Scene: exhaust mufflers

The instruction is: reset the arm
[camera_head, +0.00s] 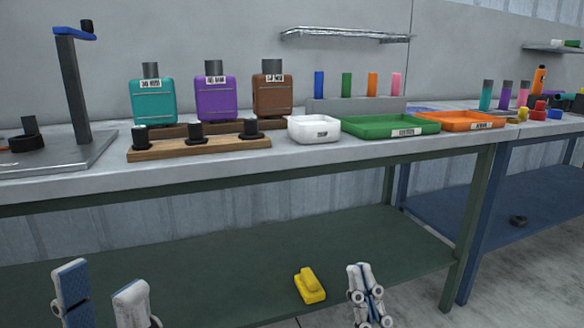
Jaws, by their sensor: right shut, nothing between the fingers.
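My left gripper (102,283) is at the bottom left of the head view, in front of the workbench and below its top. Its two fingers stand apart with nothing between them. My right gripper (361,268) is at the bottom, right of the middle, with its fingers together and nothing held. Both grippers point upward in the picture and are apart from the objects on the bench. The arms behind them are mostly cut off by the lower edge.
The grey workbench (75,183) holds teal (154,104), purple (216,101) and brown (272,98) mufflers, a wooden peg board (180,149), and white (314,137), green (370,131) and orange (455,125) trays. A yellow object (310,292) lies on the lower shelf (200,265).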

